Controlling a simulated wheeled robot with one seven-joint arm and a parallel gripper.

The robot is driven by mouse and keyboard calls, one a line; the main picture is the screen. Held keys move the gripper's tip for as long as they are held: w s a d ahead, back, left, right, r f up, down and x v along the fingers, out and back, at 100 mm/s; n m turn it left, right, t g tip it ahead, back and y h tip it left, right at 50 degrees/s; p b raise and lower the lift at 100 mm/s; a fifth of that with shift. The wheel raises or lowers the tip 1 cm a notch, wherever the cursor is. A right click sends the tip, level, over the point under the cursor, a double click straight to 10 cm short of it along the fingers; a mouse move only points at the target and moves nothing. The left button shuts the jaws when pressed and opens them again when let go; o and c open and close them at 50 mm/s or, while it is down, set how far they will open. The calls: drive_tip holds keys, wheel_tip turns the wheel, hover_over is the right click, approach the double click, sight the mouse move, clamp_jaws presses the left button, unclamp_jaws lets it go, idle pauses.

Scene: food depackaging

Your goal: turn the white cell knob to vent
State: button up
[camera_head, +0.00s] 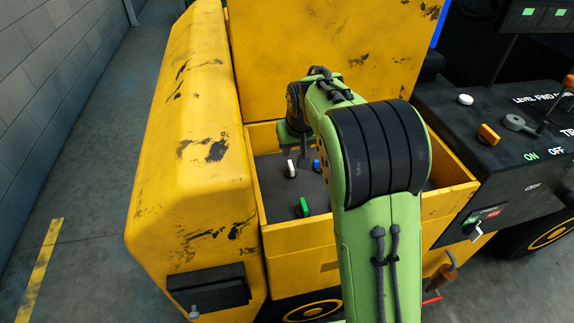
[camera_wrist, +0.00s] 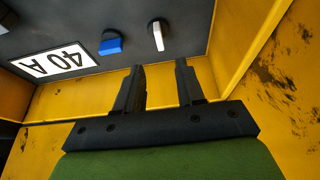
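The white knob (camera_head: 291,168) stands on the dark panel inside the yellow box, left of a blue knob (camera_head: 316,165) and above a green knob (camera_head: 304,207). In the wrist view the white knob (camera_wrist: 157,36) is at the top centre, with the blue knob (camera_wrist: 110,43) to its left. My gripper (camera_wrist: 162,68) is open and empty, with its two black fingers apart and pointing toward the panel. The white knob lies beyond the fingertips, not between them. In the head view my arm hides part of the box, and my fingers are hard to make out.
Yellow walls of the box (camera_head: 455,193) surround the panel closely. A black console (camera_head: 484,125) with an orange switch (camera_head: 488,134) stands to the right. Grey floor is clear at the left.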

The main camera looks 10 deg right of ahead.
sight(291, 165)
drive_tip(key=b+x, duration=0.2)
drive_tip(key=x, duration=0.8)
drive_tip(key=shift+f, duration=0.1)
clamp_jaws()
